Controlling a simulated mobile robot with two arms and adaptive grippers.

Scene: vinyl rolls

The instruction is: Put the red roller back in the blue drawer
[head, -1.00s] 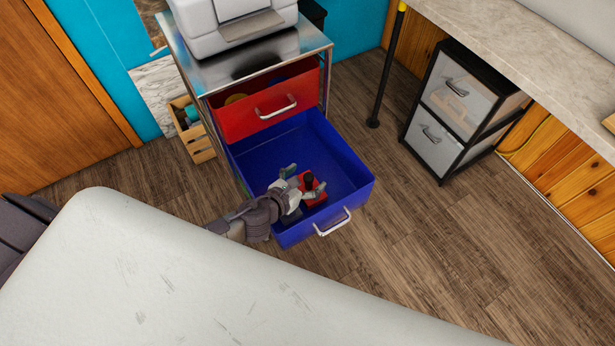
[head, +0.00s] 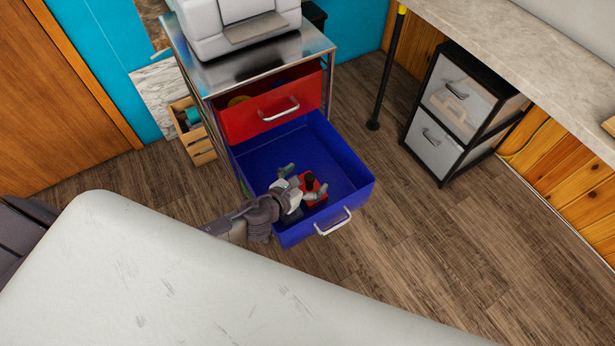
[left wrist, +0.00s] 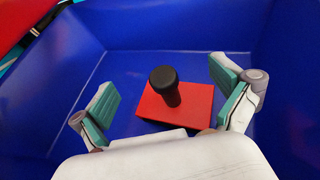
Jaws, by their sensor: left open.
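The red roller (left wrist: 188,103), a red block with a black knob-like handle, lies inside the open blue drawer (head: 343,165). It also shows in the head view (head: 311,190), partly covered by my gripper. My left gripper (head: 303,180) is over the drawer with its fingers spread, and it is empty. In the left wrist view the fingers of my left gripper (left wrist: 165,108) stand apart, one on each side of the roller, with a gap to the roller at the left finger. The right finger is close to the block's edge; I cannot tell whether they touch. My right gripper is not in view.
A red drawer (head: 268,103) above the blue one is partly open. A machine stands on the metal cabinet top (head: 250,62). A white table (head: 190,270) fills the front. A wooden crate (head: 195,140) stands left, a black drawer unit (head: 458,110) right.

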